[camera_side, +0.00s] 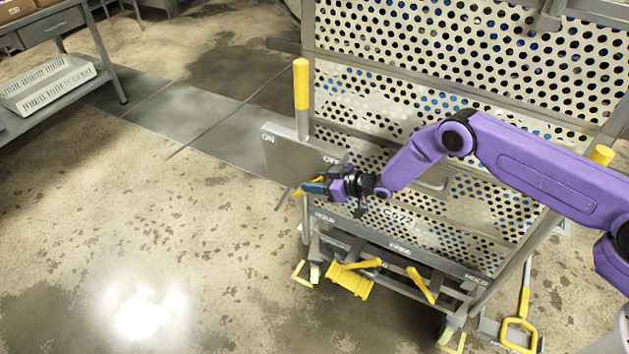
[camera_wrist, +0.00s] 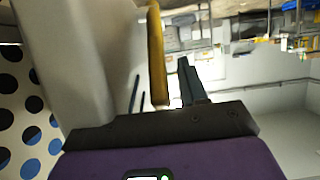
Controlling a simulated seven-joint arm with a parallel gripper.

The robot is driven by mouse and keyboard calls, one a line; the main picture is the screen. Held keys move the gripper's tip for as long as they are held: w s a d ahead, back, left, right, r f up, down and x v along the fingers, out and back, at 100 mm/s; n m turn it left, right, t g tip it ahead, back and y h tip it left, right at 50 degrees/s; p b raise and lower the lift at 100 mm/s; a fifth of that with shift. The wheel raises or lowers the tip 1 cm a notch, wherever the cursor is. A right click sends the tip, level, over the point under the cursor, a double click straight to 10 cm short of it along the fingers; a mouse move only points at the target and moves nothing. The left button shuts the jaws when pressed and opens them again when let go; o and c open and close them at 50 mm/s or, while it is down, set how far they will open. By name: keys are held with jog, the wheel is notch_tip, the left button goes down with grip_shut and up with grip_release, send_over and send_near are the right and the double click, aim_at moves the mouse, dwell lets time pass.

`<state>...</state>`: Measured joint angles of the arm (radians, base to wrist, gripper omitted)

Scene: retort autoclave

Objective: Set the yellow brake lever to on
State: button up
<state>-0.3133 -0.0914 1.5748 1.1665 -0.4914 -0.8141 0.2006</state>
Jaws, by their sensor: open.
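The yellow brake lever (camera_side: 298,192) shows in the side view as a short yellow piece at the lower edge of a grey plate (camera_side: 288,158) marked ON at upper left and with a partly hidden label at right. My gripper (camera_side: 312,187) is open at the lever and hides much of it. In the wrist view the lever (camera_wrist: 157,55) is a long yellow bar just left of a dark finger (camera_wrist: 190,80). I cannot tell whether the fingers touch it. The lever's pivot is hidden.
The plate is fixed to a perforated metal cart (camera_side: 450,60) with a yellow-gripped post (camera_side: 301,85) above. A grey table with a white tray (camera_side: 48,86) stands far left. Floor to the left is clear.

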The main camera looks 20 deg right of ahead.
jog(key=shift+w+a, duration=0.1)
grip_shut()
jog(key=shift+w+a+r+g+h, duration=0.45)
jog(key=shift+a+g+h, duration=0.2)
jog(key=shift+g, duration=0.15)
jog(key=shift+w+a+g+h, duration=0.2)
jog(key=shift+w+g+h, duration=0.1)
jog(key=shift+h, duration=0.15)
